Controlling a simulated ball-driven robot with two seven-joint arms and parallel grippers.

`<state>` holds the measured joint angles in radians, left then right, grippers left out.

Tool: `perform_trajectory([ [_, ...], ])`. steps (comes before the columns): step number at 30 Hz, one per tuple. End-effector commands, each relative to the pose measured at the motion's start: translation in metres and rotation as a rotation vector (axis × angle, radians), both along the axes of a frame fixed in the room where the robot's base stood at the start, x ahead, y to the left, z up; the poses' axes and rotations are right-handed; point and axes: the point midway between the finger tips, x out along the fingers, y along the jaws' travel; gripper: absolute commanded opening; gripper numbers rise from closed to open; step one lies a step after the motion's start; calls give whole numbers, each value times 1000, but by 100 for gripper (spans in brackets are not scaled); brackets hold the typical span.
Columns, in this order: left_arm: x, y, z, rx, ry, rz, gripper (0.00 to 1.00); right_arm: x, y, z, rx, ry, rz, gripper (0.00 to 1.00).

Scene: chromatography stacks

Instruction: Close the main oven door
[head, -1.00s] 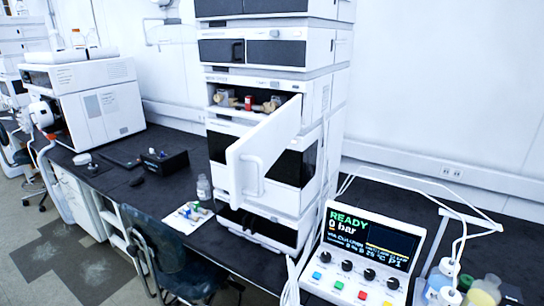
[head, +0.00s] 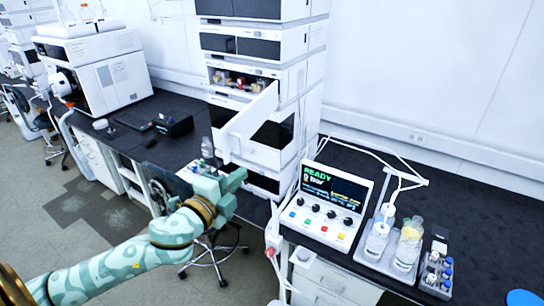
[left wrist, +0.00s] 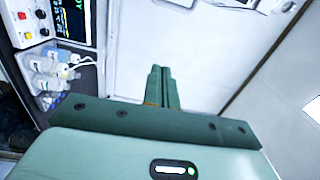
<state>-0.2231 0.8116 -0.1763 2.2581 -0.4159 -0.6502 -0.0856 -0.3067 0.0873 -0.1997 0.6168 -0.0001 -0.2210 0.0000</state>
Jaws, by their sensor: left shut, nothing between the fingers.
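The main oven door (head: 246,122) is a white panel on the middle of the tall white instrument stack. It stands open, swung out toward me. Behind it the open oven compartment (head: 238,80) shows small brass and red fittings. My left gripper (head: 240,174) is shut and empty, in front of and below the door in the picture; I cannot tell how far apart they are. Its arm hides part of the bench front and the chair. The closed fingers also show in the left wrist view (left wrist: 160,85), against a pale background. My right gripper is not in view.
A control box (head: 330,205) with a READY screen and coloured buttons stands right of the stack. A tray of bottles (head: 372,258) and a vial rack (head: 436,272) are further right. A dark chair (head: 165,185) stands before the bench. The right rear bench is clear.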

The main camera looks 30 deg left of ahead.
Motion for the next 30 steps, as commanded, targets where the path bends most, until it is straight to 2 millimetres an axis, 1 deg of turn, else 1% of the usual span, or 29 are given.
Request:
perform_trajectory([
  [1,0,1,5,21,-14,14,0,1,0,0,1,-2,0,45],
  [4,9,4,4,37,-12,29,0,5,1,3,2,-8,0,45],
  [7,24,4,6,35,-13,28,0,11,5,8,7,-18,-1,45],
  [12,60,3,7,33,-13,29,0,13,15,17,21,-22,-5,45],
  [18,102,1,7,33,-11,28,0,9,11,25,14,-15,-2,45],
  [21,95,18,3,38,-5,28,0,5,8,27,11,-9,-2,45],
  [24,91,29,2,36,-6,27,0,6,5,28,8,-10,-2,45],
  [27,89,36,2,35,-7,27,0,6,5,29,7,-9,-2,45],
  [30,87,39,2,34,-7,26,0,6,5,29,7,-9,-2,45],
])
